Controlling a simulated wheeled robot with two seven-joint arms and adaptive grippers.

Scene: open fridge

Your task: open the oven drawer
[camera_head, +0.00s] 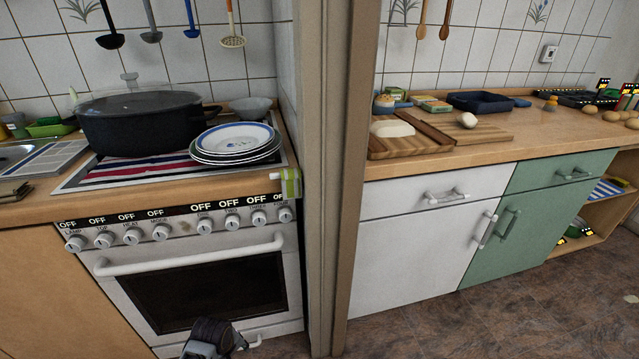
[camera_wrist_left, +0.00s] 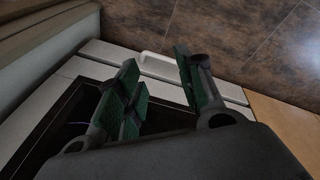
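The white oven (camera_head: 215,240) stands at the left in the head view, with its dark-windowed door shut. Low on its front is the oven drawer, with a white handle (camera_head: 256,341) partly hidden behind my left gripper (camera_head: 220,337). The drawer looks closed. In the left wrist view the drawer's white handle (camera_wrist_left: 162,68) lies just ahead, between the lines of the fingers. My left gripper (camera_wrist_left: 158,58) is open there, its green-padded fingers apart with nothing held. I cannot tell whether a fingertip touches the handle. My right gripper is not in view.
The oven door handle (camera_head: 180,254) juts out above the drawer. A tall post (camera_head: 335,180) stands right of the oven. White and green cabinets (camera_head: 425,240) lie beyond it. The brown floor (camera_head: 480,325) is clear. A black pot (camera_head: 138,124) and stacked plates (camera_head: 235,143) sit on top.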

